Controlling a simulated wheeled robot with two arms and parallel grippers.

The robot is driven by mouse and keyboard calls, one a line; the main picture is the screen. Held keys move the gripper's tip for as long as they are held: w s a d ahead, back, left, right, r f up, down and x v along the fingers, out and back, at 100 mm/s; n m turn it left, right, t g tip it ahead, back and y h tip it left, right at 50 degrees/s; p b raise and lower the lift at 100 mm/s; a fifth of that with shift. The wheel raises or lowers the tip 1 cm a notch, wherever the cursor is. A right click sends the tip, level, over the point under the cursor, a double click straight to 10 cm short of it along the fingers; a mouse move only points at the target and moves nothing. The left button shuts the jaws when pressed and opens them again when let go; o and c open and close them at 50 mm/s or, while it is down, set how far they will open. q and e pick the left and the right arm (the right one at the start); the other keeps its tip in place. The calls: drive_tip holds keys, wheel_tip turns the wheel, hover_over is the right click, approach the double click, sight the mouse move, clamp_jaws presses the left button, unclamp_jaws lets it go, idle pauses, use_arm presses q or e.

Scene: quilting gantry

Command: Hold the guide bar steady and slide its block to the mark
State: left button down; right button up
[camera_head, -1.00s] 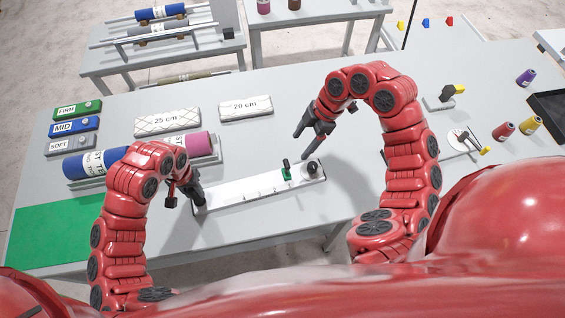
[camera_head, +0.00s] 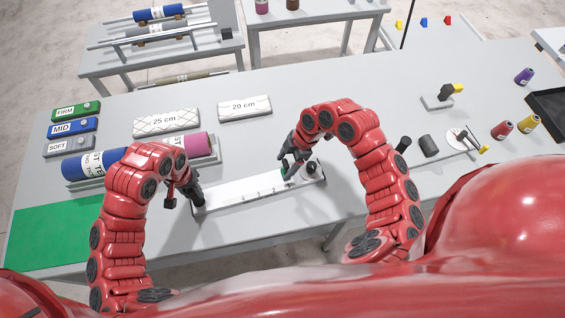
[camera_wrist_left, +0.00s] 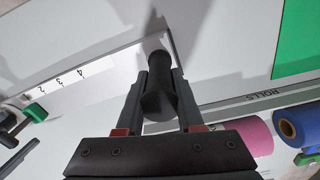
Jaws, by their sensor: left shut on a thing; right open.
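The white guide bar (camera_head: 235,196) lies on the table with numbered marks along it; marks 2, 3 and 4 (camera_wrist_left: 70,78) show in the left wrist view. My left gripper (camera_head: 195,194) is shut on the black handle (camera_wrist_left: 158,88) at the bar's left end. The green block (camera_head: 286,173) sits near the bar's right end; it also shows in the left wrist view (camera_wrist_left: 35,112). My right gripper (camera_head: 287,160) is open, right at the block and partly hiding it. Whether it touches the block cannot be told. A dark knob (camera_head: 311,168) stands at the bar's right end.
Behind the bar lie two quilted slabs marked 25 cm (camera_head: 167,122) and 20 cm (camera_head: 245,107). Rolls in a tray (camera_head: 215,146) are at the left, above a green mat (camera_head: 55,232). Spools (camera_head: 503,128) and a dark tray (camera_head: 550,105) are far right.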

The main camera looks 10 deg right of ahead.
clamp_jaws()
idle(1.3)
